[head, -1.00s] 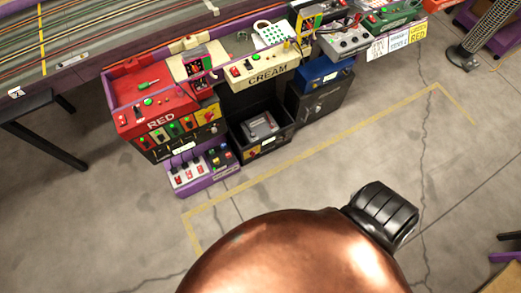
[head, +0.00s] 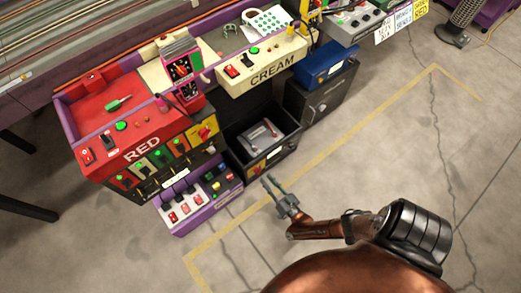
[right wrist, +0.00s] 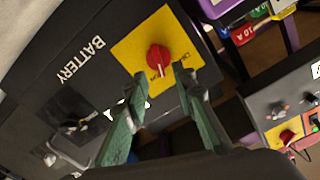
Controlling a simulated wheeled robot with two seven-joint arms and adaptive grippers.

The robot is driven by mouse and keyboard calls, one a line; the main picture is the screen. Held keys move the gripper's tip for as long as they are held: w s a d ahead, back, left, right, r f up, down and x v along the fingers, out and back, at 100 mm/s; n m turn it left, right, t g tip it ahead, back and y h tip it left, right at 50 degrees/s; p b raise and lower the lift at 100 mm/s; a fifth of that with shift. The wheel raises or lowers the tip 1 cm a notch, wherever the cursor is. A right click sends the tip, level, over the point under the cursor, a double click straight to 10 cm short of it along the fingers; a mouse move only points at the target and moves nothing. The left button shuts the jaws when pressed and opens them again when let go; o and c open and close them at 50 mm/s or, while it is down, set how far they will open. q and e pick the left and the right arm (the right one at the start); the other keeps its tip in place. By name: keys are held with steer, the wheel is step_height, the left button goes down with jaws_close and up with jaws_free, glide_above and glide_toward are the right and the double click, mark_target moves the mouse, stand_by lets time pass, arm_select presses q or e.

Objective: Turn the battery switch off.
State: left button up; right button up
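The battery switch is a red rotary knob (right wrist: 158,57) on a yellow plate (right wrist: 133,46), set in a dark panel marked BATTERY (right wrist: 60,95) in the right wrist view. A white mark on the knob points down in the picture; the lettering near it is too small to read surely. In the head view a yellow plate (head: 252,168) shows on the front of a black open box (head: 287,147). My right gripper (head: 275,183) is open and empty, in front of this box. In the right wrist view its fingertips (right wrist: 160,72) lie either side of the knob's line, apparently short of it. My left gripper is not in view.
A red control station (head: 140,150) and a purple tray of switches (head: 205,207) stand left of the box. A cream console (head: 262,72) is above it. A dark cabinet (head: 318,103) is to its right. The floor in front (head: 370,150) is clear.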

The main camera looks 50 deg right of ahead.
mark_target(258, 171)
steer(key=shift+b+x, duration=0.35)
steer(key=shift+x, duration=1.7)
steer(key=shift+c, duration=0.2)
steer(key=shift+f, duration=0.1)
jaws_close()
